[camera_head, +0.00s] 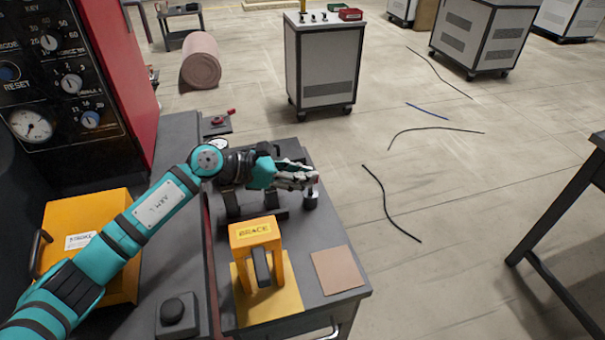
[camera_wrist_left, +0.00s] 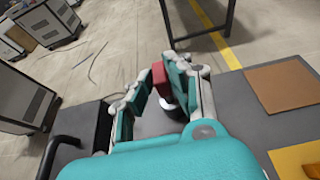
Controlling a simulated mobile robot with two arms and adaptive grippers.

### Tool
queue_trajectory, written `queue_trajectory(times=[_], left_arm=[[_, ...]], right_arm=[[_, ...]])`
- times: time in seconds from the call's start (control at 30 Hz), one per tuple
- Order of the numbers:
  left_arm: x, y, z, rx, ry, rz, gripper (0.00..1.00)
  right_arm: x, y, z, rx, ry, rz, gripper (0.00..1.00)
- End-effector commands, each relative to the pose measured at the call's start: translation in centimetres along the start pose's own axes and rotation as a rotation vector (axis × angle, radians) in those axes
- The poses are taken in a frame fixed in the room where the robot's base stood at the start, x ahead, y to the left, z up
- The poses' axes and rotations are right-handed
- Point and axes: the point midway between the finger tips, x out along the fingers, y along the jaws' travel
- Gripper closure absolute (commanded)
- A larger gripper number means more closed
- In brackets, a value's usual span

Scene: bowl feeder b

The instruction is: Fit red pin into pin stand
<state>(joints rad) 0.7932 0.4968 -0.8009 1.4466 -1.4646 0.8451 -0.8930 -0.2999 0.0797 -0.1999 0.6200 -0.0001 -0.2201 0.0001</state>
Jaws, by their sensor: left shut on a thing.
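The red pin (camera_head: 316,179) shows as a small bit of red at my left gripper's fingertips in the head view. In the left wrist view the red pin (camera_wrist_left: 158,74) is a red block between the teal finger pads. My left gripper (camera_head: 303,179) is shut on it. The dark round pin stand (camera_head: 311,201) is right below the fingertips, near the table's far right edge. Its pale top (camera_wrist_left: 169,104) shows partly behind the fingers in the wrist view. I cannot tell whether the pin's lower end is inside the stand. My right gripper is not in view.
An orange brace block (camera_head: 255,232) stands on a yellow plate nearer on the dark table (camera_head: 312,268). A tan square pad (camera_head: 337,270) lies at the right edge. A black bracket (camera_head: 232,205) is beside the gripper. Cables lie on the floor beyond.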

Motion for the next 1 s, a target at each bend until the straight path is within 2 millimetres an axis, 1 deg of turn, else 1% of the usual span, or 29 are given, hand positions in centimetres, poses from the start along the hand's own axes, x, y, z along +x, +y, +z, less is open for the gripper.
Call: queue_trajectory(times=[0.3, 1.0], left_arm=[[0.12, 0.01, -0.28, 0.0, 0.0, 0.0, 1.0], [0.18, 0.01, -0.42, 0.0, 0.0, 0.0, 1.0]], right_arm=[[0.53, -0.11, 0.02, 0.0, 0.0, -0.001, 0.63], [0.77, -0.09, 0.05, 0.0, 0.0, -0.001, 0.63]])
